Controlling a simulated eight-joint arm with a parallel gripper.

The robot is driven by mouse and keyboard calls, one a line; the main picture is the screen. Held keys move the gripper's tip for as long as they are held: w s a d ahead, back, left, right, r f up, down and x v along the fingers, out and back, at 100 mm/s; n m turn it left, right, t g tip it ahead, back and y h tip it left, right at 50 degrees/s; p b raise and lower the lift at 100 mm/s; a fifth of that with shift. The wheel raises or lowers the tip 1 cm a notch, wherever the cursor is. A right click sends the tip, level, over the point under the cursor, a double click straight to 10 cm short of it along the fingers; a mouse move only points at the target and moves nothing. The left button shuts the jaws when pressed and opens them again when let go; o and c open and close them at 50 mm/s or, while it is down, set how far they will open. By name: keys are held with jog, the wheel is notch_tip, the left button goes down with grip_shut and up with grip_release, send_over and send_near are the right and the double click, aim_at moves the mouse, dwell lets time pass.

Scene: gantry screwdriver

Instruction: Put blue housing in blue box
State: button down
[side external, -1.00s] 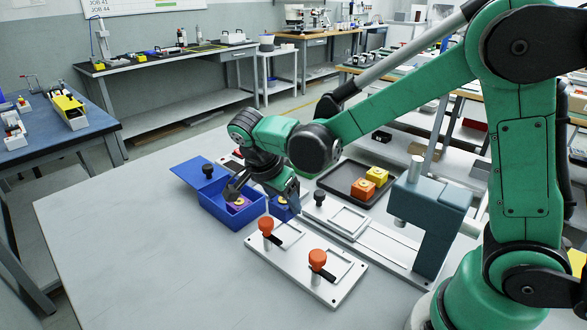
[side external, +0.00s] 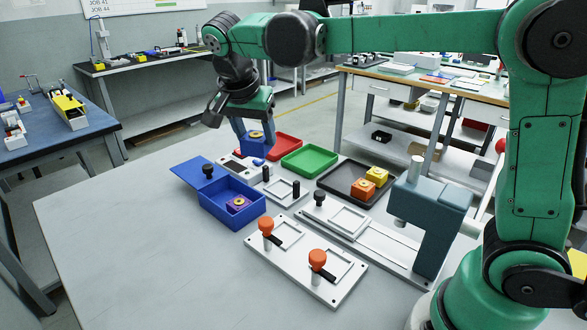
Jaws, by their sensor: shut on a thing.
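The blue housing (side external: 257,146), a small block with a yellow ring on top, is held up by my gripper (side external: 255,134). A purple housing (side external: 237,205) with a yellow ring lies inside the box. My fingers partly hide the blue housing's sides.
Behind are red (side external: 284,146) and green (side external: 309,161) trays. A black tray (side external: 338,184) holds orange (side external: 363,189) and yellow (side external: 377,175) housings. A fixture plate with orange knobs (side external: 305,262) and a blue-grey press (side external: 432,215) stand right.

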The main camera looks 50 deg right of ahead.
jog(key=shift+w+f+n+t+y, duration=0.45)
jog(key=shift+w+f+n+y, duration=0.25)
jog(key=shift+w+f+n, duration=1.7)
jog(key=shift+w+f+n+t+y, duration=0.4)
jog(key=shift+w+f+n+y, duration=0.3)
jog(key=shift+w+f+n, duration=1.75)
jog(key=shift+w+f+n+t+y, duration=0.6)
jog(key=shift+w+f+n, duration=1)
jog(key=shift+f, duration=1.55)
jog(key=shift+s+f, duration=0.15)
jog(key=shift+f, duration=0.55)
jog(key=shift+c, duration=0.7)
grip_release()
jog(key=shift+g, duration=0.25)
jog(key=shift+c, duration=1)
jog(key=shift+o, duration=0.7)
notch_tip(320, 180, up, 8)
jog(key=shift+r, duration=0.1)
